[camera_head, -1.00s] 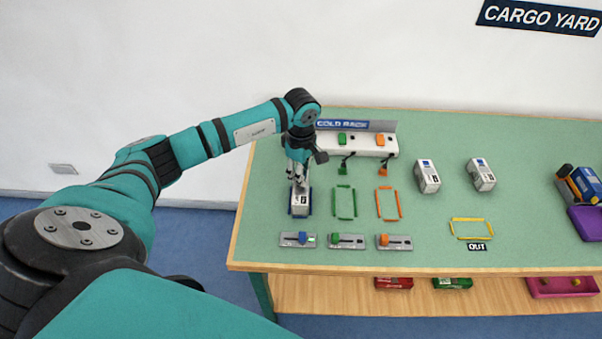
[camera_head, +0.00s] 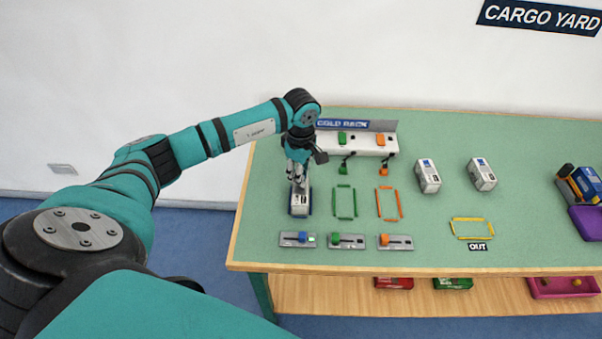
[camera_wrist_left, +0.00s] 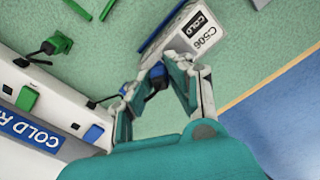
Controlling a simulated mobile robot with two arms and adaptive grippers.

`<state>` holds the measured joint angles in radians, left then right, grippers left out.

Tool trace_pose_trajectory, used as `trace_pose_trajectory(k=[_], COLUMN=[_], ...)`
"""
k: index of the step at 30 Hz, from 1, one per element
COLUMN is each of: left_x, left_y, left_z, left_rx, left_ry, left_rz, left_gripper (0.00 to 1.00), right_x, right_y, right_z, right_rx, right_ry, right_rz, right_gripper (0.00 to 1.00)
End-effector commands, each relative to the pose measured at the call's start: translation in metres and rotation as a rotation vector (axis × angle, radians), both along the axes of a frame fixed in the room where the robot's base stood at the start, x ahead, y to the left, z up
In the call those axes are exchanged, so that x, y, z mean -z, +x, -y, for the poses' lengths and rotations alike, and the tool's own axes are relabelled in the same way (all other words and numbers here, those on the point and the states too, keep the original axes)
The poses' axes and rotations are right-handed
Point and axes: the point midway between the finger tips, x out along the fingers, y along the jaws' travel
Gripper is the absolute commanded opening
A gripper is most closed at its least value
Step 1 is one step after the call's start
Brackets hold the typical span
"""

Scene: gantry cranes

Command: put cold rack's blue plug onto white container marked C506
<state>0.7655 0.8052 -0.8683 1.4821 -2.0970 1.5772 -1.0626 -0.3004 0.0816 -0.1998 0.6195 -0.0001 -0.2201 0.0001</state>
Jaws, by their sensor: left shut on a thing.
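The white container marked C506 (camera_head: 300,203) stands in a blue outline at the table's left. Its COLD and C506 label faces the left wrist view (camera_wrist_left: 205,36). My left gripper (camera_head: 297,180) is low over the container's back end. In the left wrist view my left gripper (camera_wrist_left: 168,72) is shut on the blue plug (camera_wrist_left: 157,80), close to the container's end. The fingers partly hide the plug, so I cannot tell whether it touches the container. A dark cable runs towards the cold rack (camera_head: 372,146), also in the wrist view (camera_wrist_left: 60,105). My right gripper is not in view.
Green and orange outlines (camera_head: 345,187) (camera_head: 378,204) lie empty. Sliders (camera_head: 347,241) line the front edge. Two white containers (camera_head: 428,177) (camera_head: 481,175) stand to the right.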

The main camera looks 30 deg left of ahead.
Motion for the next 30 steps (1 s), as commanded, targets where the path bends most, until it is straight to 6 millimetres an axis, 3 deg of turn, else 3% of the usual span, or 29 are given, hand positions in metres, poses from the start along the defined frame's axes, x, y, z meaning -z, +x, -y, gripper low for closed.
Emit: trace_pose_trajectory(k=[17,18,24,30], left_x=[0.0013,0.0013,0.0014,0.0015], left_y=[0.0,0.0,0.0,-0.0001], left_z=[-0.0001,-0.0001,-0.0001,-0.0001], left_rx=[0.0,0.0,0.0,0.0], left_ry=[0.0,0.0,0.0,0.0], left_rz=[0.0,0.0,0.0,0.0], left_gripper=[0.0,0.2,0.45,0.47], right_x=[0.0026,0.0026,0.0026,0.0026], right_y=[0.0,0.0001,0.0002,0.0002], right_z=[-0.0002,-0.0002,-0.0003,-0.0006], right_rx=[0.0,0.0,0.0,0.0], right_ry=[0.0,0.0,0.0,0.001], right_rz=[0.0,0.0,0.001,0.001], right_gripper=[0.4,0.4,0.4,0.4])
